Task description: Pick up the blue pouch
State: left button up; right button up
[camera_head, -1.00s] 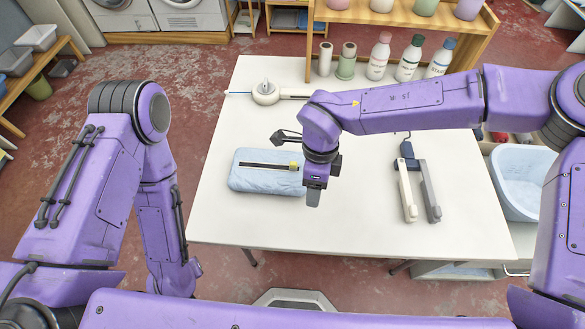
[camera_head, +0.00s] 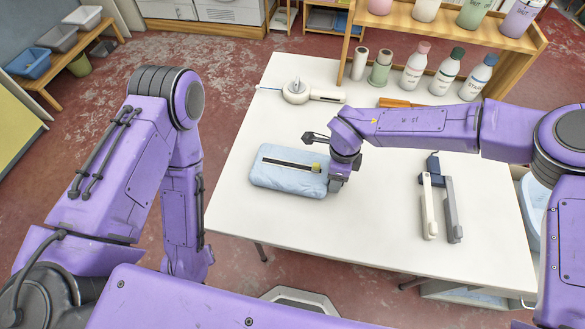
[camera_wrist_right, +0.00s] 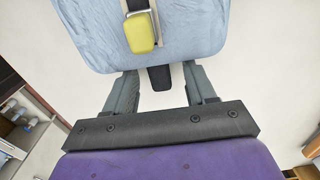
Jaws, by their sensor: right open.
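The blue pouch (camera_head: 275,181) lies flat on the white table, left of its middle. It has a black zip strip along its top and a yellow pull tab (camera_wrist_right: 141,33) at the end nearest my right gripper. My right gripper (camera_head: 337,187) is at the pouch's right end, low over the table. In the right wrist view its two grey fingers (camera_wrist_right: 162,82) are apart, with the pouch's edge at their tips and a dark strap end between them. I cannot tell whether the fingers touch the pouch. My left gripper is out of view; only the left arm shows.
The white table (camera_head: 375,225) is clear in front of the pouch. A white round device with a handle (camera_head: 297,92) lies behind it. A cream-and-grey two-bar tool (camera_head: 428,205) lies to the right. Several bottles (camera_head: 415,68) stand at the back by a wooden shelf (camera_head: 455,30).

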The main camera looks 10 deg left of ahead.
grip_shut()
notch_tip(320, 180, up, 10)
jog(key=shift+f, duration=3.45)
jog(key=shift+s+f, duration=0.1)
jog(key=shift+f, duration=1.35)
